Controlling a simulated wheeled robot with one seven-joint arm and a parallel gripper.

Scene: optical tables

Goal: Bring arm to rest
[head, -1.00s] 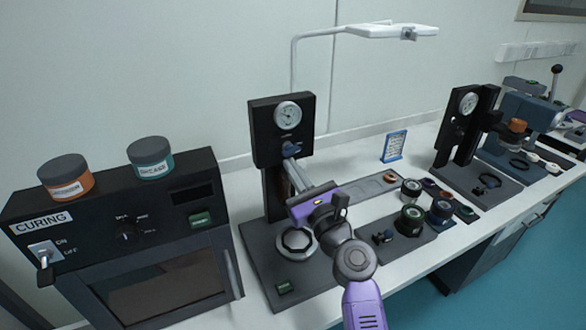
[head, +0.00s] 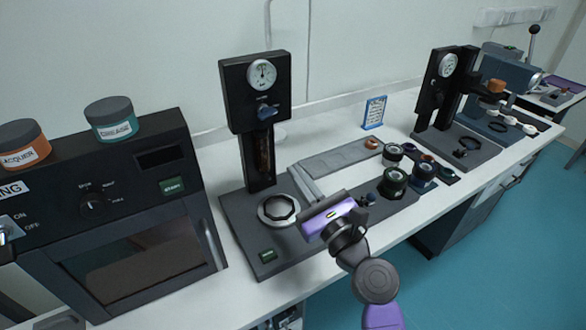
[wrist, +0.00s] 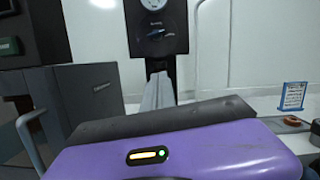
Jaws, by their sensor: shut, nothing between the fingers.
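My gripper (head: 297,173) shows in the head view above the bench, to the right of the black gauge press (head: 255,95). Its purple body is near the bench's front edge, and its grey fingers point away, toward the wall. The fingers are together and empty. In the wrist view, my gripper (wrist: 159,88) points at the press column, under the gauge head (wrist: 157,22). My arm comes up from the lower right and hides part of the bench front.
A curing oven (head: 125,220) with an orange jar (head: 22,146) and a teal jar (head: 111,119) stands left. Several dark lens-like pieces (head: 395,181) lie right of my gripper. A second press (head: 437,95) and a blue sign (head: 374,112) are farther back. The floor (head: 500,240) is clear.

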